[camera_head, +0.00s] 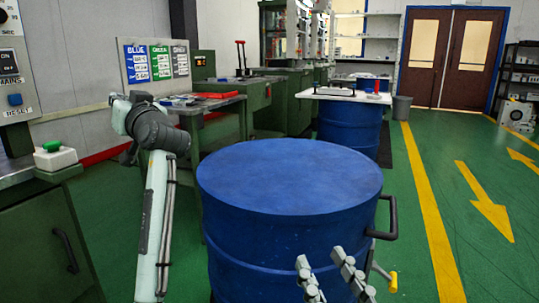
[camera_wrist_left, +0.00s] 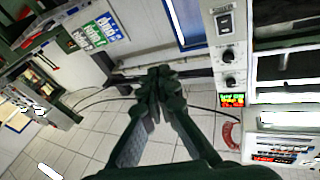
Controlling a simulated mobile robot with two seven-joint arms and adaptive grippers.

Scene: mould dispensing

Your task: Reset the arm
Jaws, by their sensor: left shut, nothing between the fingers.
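My left arm (camera_head: 157,215) rises at the left of the head view, bends at a dark grey joint and folds away toward the wall. In the left wrist view my left gripper (camera_wrist_left: 157,82) is shut, its fingers together with nothing visible between them. It points toward a wall area with a control panel (camera_wrist_left: 231,55) on the right. In the head view it is mostly hidden behind the arm. My right gripper (camera_head: 321,258) shows at the bottom, its fingers apart and empty, in front of a blue drum (camera_head: 290,180).
A green cabinet with a green-topped button box (camera_head: 55,155) stands left of my arm. A bench with a red tray (camera_head: 215,95) is behind it. Another blue drum (camera_head: 350,125) carries a white tabletop. Green floor (camera_head: 410,230) is clear on the right.

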